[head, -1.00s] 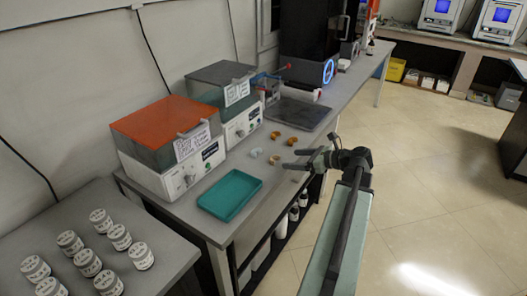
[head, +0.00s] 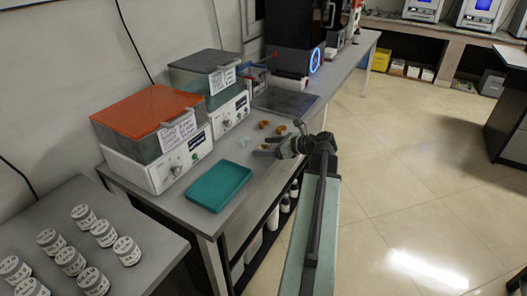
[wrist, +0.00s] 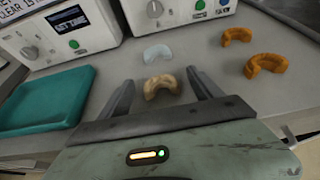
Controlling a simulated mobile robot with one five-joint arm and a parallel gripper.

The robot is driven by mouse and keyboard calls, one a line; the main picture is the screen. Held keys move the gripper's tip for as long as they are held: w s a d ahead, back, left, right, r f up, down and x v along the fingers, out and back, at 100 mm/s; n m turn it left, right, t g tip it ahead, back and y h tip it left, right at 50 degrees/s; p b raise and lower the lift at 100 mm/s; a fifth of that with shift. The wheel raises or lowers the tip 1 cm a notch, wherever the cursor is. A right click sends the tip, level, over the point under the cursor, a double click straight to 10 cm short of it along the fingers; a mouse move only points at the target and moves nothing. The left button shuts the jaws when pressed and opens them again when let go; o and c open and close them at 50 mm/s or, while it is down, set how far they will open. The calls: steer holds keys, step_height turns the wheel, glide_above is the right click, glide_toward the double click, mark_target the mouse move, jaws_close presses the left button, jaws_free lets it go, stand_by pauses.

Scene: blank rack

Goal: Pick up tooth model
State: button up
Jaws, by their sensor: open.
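Several small arch-shaped tooth models lie on the grey bench. In the wrist view a tan one (wrist: 161,86) lies between the fingertips of my gripper (wrist: 160,80), which is open. A pale, whitish one (wrist: 157,52) lies just beyond it. Two orange ones (wrist: 237,36) (wrist: 266,65) lie to the right. In the head view my gripper (head: 258,149) reaches over the bench's front edge beside the models. The pale model (head: 243,142) and an orange one (head: 263,124) show there; the tan one is partly hidden by the gripper.
A teal tray (head: 218,186) lies left of my gripper. A dark flat plate (head: 285,101) lies beyond the models. Several labelled jars (head: 127,250) stand at front left.

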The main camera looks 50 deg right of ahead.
steer(key=c, duration=1.4)
steer(key=shift+r, duration=0.1)
steer(key=shift+r+p, duration=0.5)
steer(key=shift+p, duration=0.05)
step_height(320, 180, up, 3)
steer(key=p, duration=0.3)
steer(key=s+d, duration=0.2)
steer(key=s, duration=0.3)
steer(key=s+d, duration=0.2)
steer(key=s, duration=0.3)
steer(key=s+d+r+p, duration=0.1)
steer(key=s+d, duration=0.1)
steer(key=s, duration=0.3)
